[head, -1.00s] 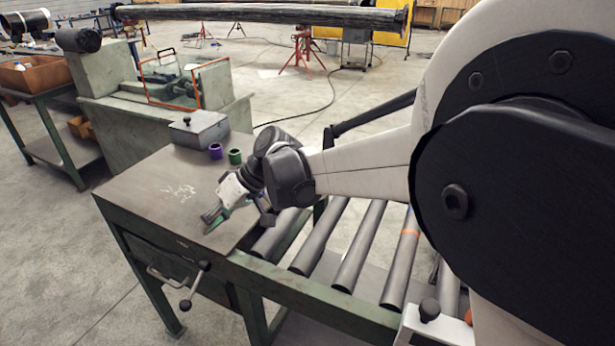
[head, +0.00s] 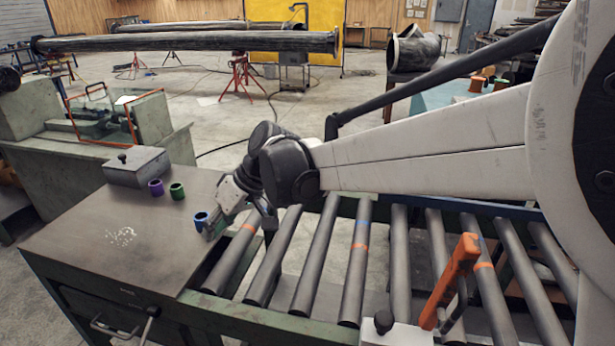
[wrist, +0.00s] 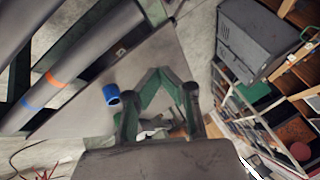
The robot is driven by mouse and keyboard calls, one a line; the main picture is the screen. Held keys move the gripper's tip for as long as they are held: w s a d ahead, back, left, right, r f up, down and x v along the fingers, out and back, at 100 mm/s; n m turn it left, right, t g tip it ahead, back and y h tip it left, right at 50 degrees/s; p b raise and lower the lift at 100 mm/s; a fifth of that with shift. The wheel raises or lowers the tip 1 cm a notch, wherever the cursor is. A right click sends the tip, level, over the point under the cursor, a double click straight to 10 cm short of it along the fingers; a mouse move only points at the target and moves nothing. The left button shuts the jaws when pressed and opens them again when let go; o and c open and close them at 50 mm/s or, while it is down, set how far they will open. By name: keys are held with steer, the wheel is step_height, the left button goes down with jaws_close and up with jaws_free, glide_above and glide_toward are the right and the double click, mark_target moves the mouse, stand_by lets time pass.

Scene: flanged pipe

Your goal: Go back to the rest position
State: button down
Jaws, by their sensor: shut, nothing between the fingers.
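My gripper (head: 214,228) shows in the head view near the right edge of the table top, by the conveyor rollers, with my arm reaching in from the right. In the wrist view its green fingers (wrist: 165,72) meet at the tips with nothing between them. A blue cup (head: 200,220) stands on the table just left of the gripper in the head view. It also shows in the wrist view (wrist: 111,94), left of the fingers and apart from them.
A purple cup (head: 156,188) and a green cup (head: 177,191) stand on the table by a grey lidded box (head: 137,168). Metal rollers (head: 316,255) run right of the table. An orange handle (head: 452,280) rises at the front right. The table's left half (head: 90,245) is bare.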

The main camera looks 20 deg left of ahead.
steer(key=shift+w+d, duration=0.1)
steer(key=shift+d, duration=0.1)
steer(key=w+d+r+m+t+h+p, duration=0.1)
steer(key=w+d+r+m+t+p, duration=0.2)
steer(key=d, duration=0.8)
steer(key=w+d+r+m+t+p, duration=0.1)
steer(key=w+d+r+m+p, duration=0.15)
steer(key=d+r, duration=0.6)
steer(key=w+d+r+m+t+h+p, duration=0.1)
steer(key=w+d+r+m+t, duration=0.15)
steer(key=d, duration=1.15)
steer(key=s+d+r+m+t+h+p, duration=0.15)
steer(key=s+d+m, duration=0.3)
steer(key=d, duration=0.75)
steer(key=s+d+f+m+t+h+p, duration=0.1)
steer(key=s+d+f+m+t+h, duration=0.1)
steer(key=s+d, duration=0.8)
step_height(320, 180, down, 3)
steer(key=shift+s+d+r+h, duration=0.15)
steer(key=shift+d+r+h, duration=0.05)
steer(key=shift+h, duration=0.45)
